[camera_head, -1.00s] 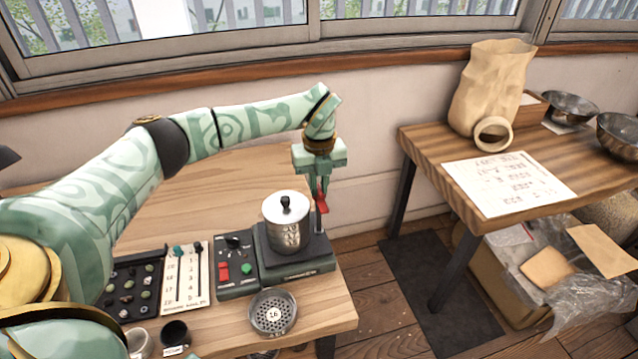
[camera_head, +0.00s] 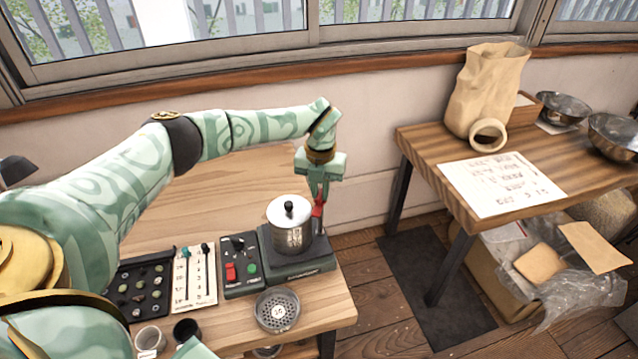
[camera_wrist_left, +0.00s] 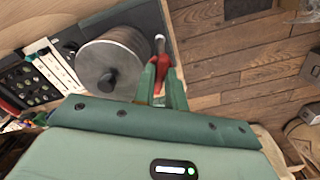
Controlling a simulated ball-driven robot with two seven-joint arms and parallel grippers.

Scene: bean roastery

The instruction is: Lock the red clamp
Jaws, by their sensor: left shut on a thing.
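The red clamp (camera_head: 318,208) stands at the right rear of a dark machine base (camera_head: 300,265), close beside a silver lidded canister (camera_head: 290,228). My left gripper (camera_head: 318,196) points down over the clamp and is shut on its red handle. In the left wrist view the red handle (camera_wrist_left: 162,66) lies between the two green fingers (camera_wrist_left: 161,80), with a pale metal post at its far end. The fingers hide part of the handle. The canister (camera_wrist_left: 112,62) shows to the left of the fingers there.
A control box (camera_head: 240,265) with a red switch and green button is left of the base. A perforated disc (camera_head: 277,310), cups and a bean tray (camera_head: 142,290) are on the table. A second table (camera_head: 440,150) stands at right, with floor between.

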